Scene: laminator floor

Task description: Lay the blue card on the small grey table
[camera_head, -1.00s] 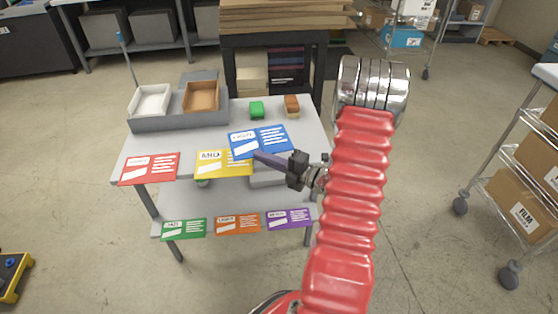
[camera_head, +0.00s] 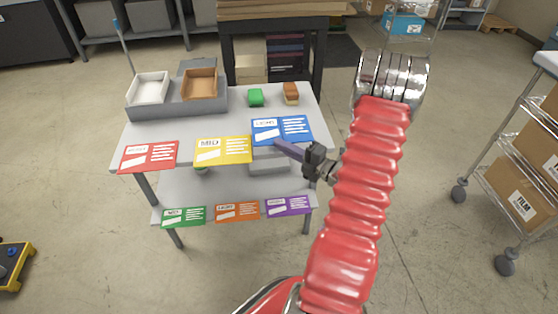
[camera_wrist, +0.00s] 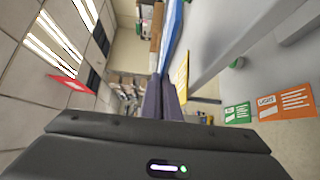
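The blue card (camera_head: 282,130) is at the front right of the grey table (camera_head: 185,132), face toward me, beside the yellow card. My gripper (camera_head: 280,146) is shut on its lower edge, and the fingers reach in from the right. In the wrist view the blue card (camera_wrist: 171,35) shows nearly edge-on as a thin strip at my fingertips (camera_wrist: 162,88). I cannot tell whether the card touches the tabletop. Behind it, the tabletop is bare up to the green and brown blocks.
A red card (camera_head: 149,156) and yellow card (camera_head: 223,150) line the table's front edge. Green (camera_head: 184,217), orange (camera_head: 237,212) and purple (camera_head: 289,206) cards line the lower shelf. A grey tray (camera_head: 180,110) with two bins, a green block (camera_head: 255,98) and a brown block (camera_head: 291,93) stand behind.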

